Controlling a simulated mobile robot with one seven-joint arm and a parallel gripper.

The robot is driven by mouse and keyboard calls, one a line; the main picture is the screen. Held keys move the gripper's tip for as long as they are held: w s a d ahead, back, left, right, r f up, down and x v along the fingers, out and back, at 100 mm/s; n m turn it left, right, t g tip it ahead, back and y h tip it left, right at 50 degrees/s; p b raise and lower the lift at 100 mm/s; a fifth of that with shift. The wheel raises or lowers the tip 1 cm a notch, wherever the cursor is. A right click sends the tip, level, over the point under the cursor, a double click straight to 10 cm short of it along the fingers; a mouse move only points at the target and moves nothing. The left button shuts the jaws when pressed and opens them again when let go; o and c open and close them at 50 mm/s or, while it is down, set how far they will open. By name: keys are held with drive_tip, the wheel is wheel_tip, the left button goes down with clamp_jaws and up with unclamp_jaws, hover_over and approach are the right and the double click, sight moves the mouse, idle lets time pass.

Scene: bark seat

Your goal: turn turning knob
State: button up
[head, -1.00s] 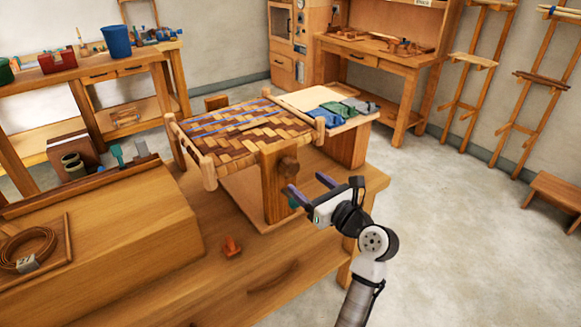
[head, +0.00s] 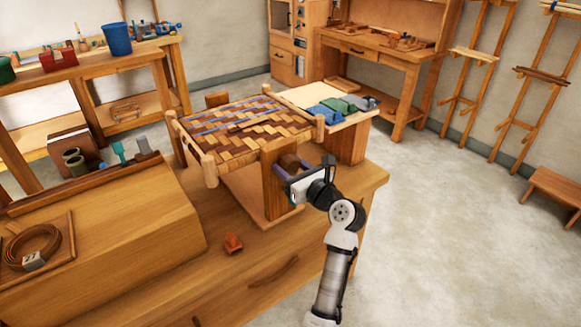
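The turning knob (head: 289,161) is a dark brown round wooden piece on the side of a thick wooden post (head: 271,186), at the near right corner of a small seat frame with a woven bark top (head: 238,127). My gripper (head: 290,168) is at the knob, with its purple fingers apart and one on either side of it. The gripper body hides the knob's lower part. I cannot tell whether the fingers touch the knob.
The frame stands on a wooden bench (head: 215,270). Folded blue and green cloths (head: 335,108) lie on a pale board behind.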

drive_tip(key=c, duration=0.5)
drive_tip(key=shift+o, duration=0.2)
